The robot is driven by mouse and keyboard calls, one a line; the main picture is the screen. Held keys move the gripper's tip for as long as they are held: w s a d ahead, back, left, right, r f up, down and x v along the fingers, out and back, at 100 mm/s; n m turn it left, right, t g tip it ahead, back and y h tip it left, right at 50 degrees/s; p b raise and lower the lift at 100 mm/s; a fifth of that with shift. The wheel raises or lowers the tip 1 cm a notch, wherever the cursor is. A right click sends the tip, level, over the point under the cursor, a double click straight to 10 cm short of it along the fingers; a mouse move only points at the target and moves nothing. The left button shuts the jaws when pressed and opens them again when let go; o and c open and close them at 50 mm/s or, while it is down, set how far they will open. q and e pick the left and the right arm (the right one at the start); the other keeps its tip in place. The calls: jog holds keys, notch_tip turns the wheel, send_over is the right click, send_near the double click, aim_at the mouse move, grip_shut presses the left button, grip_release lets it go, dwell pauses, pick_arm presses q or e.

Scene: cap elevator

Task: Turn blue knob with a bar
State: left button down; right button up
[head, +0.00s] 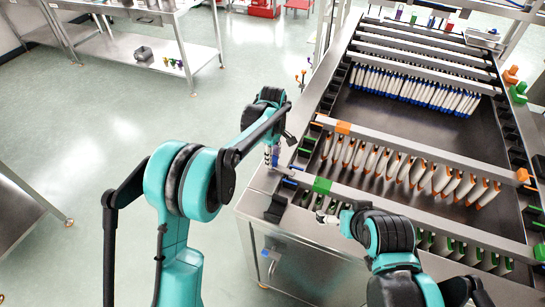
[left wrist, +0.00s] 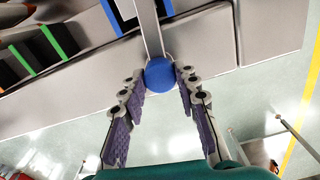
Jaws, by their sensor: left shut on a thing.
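The blue knob (left wrist: 160,74) is a round ball at the end of a flat grey metal bar (left wrist: 149,28) in the left wrist view. My left gripper (left wrist: 160,80) has its two purple-padded fingers on either side of the knob, with the fingertips closed on it. In the head view my left gripper (head: 273,156) is at the left front side of the metal machine, and the knob is hard to make out there. My right gripper (head: 327,218) is low over the machine's front edge, small and partly hidden by its own wrist; its opening is unclear.
The metal machine (head: 265,187) holds rows of white slats with blue ends (head: 415,88) and orange ends (head: 410,170). A green clip (head: 321,186) and an orange clip (head: 343,128) sit on its rails. A steel table (head: 140,50) stands at the back left. The floor between is clear.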

pick_arm(q)
jog(key=shift+n, duration=0.9)
jog(key=c, duration=1.1)
grip_release()
notch_tip(320, 180, up, 12)
